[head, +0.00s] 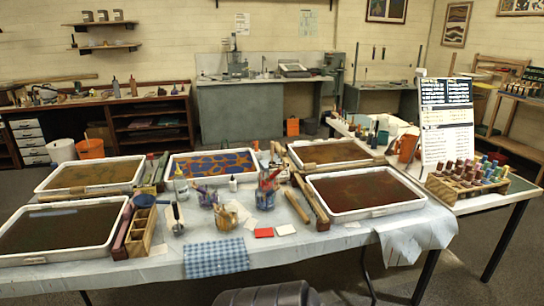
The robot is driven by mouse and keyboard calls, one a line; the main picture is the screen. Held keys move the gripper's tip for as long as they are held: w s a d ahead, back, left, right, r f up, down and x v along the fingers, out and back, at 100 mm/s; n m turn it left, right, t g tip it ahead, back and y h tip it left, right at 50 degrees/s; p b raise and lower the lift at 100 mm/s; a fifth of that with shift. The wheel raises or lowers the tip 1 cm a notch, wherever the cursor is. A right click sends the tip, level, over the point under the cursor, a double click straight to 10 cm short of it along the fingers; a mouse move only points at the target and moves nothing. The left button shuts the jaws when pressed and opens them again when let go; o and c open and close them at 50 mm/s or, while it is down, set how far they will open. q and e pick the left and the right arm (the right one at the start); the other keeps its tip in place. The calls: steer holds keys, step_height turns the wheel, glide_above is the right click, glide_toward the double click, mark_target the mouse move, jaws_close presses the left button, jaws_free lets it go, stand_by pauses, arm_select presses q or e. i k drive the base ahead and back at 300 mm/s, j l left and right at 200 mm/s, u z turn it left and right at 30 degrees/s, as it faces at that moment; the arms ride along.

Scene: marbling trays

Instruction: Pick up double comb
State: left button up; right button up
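I cannot tell for sure which piece is the double comb. Long narrow wooden pieces lie by the trays on the covered table (330,236). One wooden bar (311,203) lies along the left side of the front right tray (372,212), with a thinner strip (296,207) beside it. A dark red bar (123,230) lies to the right of the front left tray (60,257). Teeth are too small to make out on any of them. Neither of my grippers is in view.
A tray with a blue and orange pattern (212,153) stands at the back middle. Jars of tools (266,196), a sectioned wooden box (141,232) and a blue checked cloth (215,258) crowd the front middle. A bottle rack (465,186) and white board (446,125) stand at right.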

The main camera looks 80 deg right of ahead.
mark_target(282, 152)
steer(key=z, duration=2.85)
